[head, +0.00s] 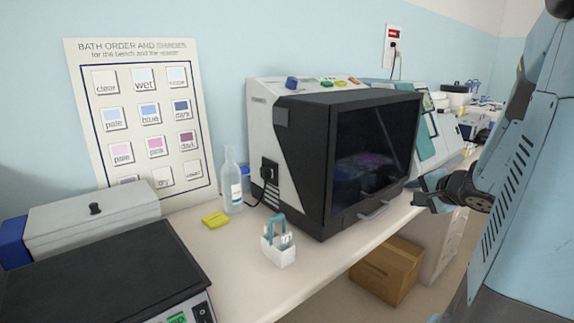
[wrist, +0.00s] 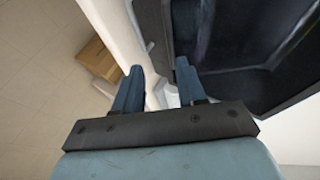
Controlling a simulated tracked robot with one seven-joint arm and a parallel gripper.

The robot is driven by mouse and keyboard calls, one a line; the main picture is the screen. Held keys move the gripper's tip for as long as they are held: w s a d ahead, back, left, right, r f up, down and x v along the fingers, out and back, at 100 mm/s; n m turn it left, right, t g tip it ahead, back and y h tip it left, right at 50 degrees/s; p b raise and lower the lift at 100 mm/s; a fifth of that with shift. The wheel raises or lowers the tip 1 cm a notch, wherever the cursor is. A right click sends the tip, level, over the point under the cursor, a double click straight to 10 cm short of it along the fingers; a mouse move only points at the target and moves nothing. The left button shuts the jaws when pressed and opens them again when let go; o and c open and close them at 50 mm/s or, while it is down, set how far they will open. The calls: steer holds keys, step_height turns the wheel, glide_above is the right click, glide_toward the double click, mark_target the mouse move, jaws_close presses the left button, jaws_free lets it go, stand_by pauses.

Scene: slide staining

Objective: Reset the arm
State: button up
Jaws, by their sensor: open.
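My gripper (head: 428,192) is at the right in the head view, in front of the bench edge and to the right of the black-fronted machine (head: 290,140). In the wrist view its two blue fingers (wrist: 160,88) stand apart with nothing held between them. The machine's dark door (wrist: 240,50) fills the upper right of the wrist view, close to the fingers. My arm covers the right side of the head view.
A small white slide holder (head: 278,250) with a blue handle stands on the bench (head: 240,280) before the machine. A clear bottle (head: 232,185) and a yellow sponge (head: 215,220) are left of it. A cardboard box (head: 385,270) sits under the bench.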

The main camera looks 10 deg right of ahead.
steer(key=s+a+r+n+g+y, duration=0.2)
steer(key=s+a+r+n, duration=0.15)
steer(key=a, duration=0.45)
steer(key=s+a+r+n+g+y, duration=0.25)
steer(key=a+n, duration=0.25)
steer(key=a, duration=0.4)
steer(key=s+a+r+n+g+h, duration=0.1)
steer(key=s+n+h, duration=0.4)
steer(key=s, duration=0.7)
steer(key=shift+a+r+g+h, duration=0.35)
steer(key=shift+a+r, duration=0.45)
steer(key=shift+a, duration=0.25)
steer(key=shift+o, duration=0.2)
steer(key=shift+n, duration=0.25)
